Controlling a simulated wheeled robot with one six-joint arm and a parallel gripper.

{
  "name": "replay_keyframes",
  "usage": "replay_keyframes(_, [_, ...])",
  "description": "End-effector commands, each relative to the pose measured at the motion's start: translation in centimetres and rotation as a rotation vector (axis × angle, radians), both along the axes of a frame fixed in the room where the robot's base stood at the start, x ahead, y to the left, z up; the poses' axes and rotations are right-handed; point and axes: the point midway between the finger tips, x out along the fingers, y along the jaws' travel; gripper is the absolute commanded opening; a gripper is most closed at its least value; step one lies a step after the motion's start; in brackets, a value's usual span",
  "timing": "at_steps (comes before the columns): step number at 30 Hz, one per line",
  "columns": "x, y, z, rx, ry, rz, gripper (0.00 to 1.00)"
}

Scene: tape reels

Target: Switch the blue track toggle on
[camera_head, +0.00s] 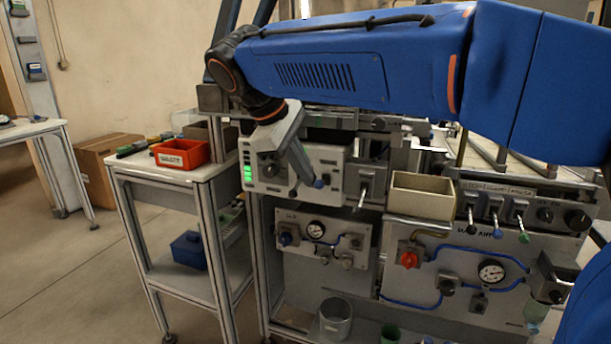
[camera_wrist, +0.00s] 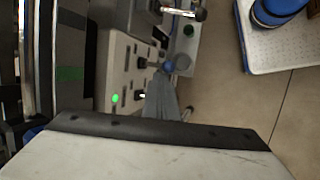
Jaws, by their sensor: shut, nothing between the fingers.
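The blue track toggle is a short lever with a blue ball tip (camera_head: 318,184) on the front of the light grey control panel (camera_head: 330,160). In the wrist view its blue ball (camera_wrist: 168,67) sticks out from the panel, just beyond my fingertips. My gripper (camera_head: 307,178) is shut and empty, pointing down and right in front of the panel. Its grey fingers (camera_wrist: 162,98) end close beside the blue ball; I cannot tell whether they touch it. The fingers hide part of the panel and the toggle's surroundings.
A metal-tipped lever (camera_head: 362,195) stands right of the blue toggle, and an open beige bin (camera_head: 423,194) beyond it. Several more toggles (camera_head: 497,225) are farther right. A red bin (camera_head: 181,153) sits on the left cart. The floor (camera_head: 80,275) at left is clear.

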Motion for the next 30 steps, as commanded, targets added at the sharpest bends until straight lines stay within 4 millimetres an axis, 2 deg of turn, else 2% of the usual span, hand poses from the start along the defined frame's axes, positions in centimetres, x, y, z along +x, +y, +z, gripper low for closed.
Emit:
replay_keyframes(6, [0.0,0.0,0.7,0.0,0.0,-0.001,0.0])
replay_keyframes(20, [0.0,-0.1,0.7,0.001,-0.003,-0.002,0.0])
replay_keyframes(25, [0.0,-0.1,-0.3,-0.001,-0.001,-0.001,0.0])
replay_keyframes(30, [-0.5,0.1,-2.3,-0.001,0.001,0.0,0.0])
